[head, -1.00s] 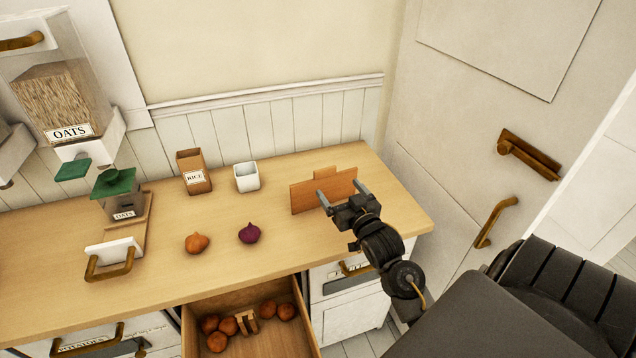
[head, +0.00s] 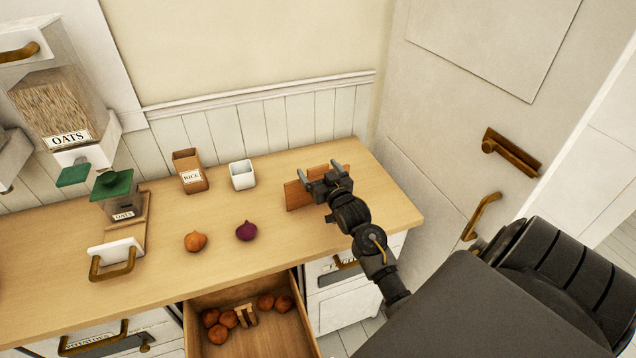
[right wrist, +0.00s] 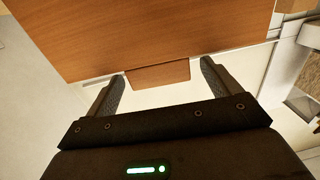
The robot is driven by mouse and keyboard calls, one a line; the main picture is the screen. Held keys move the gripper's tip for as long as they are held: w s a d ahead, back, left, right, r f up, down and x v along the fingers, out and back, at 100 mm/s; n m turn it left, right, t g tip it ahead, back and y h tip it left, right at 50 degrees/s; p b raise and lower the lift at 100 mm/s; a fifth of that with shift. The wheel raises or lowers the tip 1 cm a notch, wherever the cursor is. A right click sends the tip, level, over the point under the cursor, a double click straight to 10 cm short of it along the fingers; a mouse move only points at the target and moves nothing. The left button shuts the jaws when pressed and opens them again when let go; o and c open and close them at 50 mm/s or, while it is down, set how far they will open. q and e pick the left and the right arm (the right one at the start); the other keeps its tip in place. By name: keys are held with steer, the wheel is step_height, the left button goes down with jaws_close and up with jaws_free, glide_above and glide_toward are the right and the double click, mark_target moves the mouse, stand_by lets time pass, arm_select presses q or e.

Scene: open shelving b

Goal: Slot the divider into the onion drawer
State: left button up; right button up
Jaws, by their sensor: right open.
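The divider (head: 298,195) is a flat reddish-brown wooden panel standing on the counter near its right end. Its small tab shows in the right wrist view (right wrist: 158,76). My right gripper (head: 320,168) is at the divider's upper edge and hides part of it in the head view. In the right wrist view the gripper (right wrist: 163,76) is open, with a finger on each side of the tab and visible gaps between. The onion drawer (head: 270,338) is pulled open below the counter, with several brown onions (head: 218,334) and a small slotted wooden piece (head: 246,316) inside. My left gripper is not in view.
On the counter (head: 290,235) are a loose brown onion (head: 195,241), a purple onion (head: 247,231), a rice box (head: 190,174), a white cup (head: 242,175) and an oats container (head: 118,205). A tall white panel (head: 450,120) stands at the right.

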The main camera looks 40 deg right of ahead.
steer(key=shift+w+d, duration=0.15)
steer(key=shift+w, duration=0.45)
steer(key=shift+s, duration=0.1)
steer(key=shift+c, duration=0.9)
steer(key=c, duration=1.2)
steer(key=shift+c, duration=0.3)
steer(key=shift+r, duration=0.15)
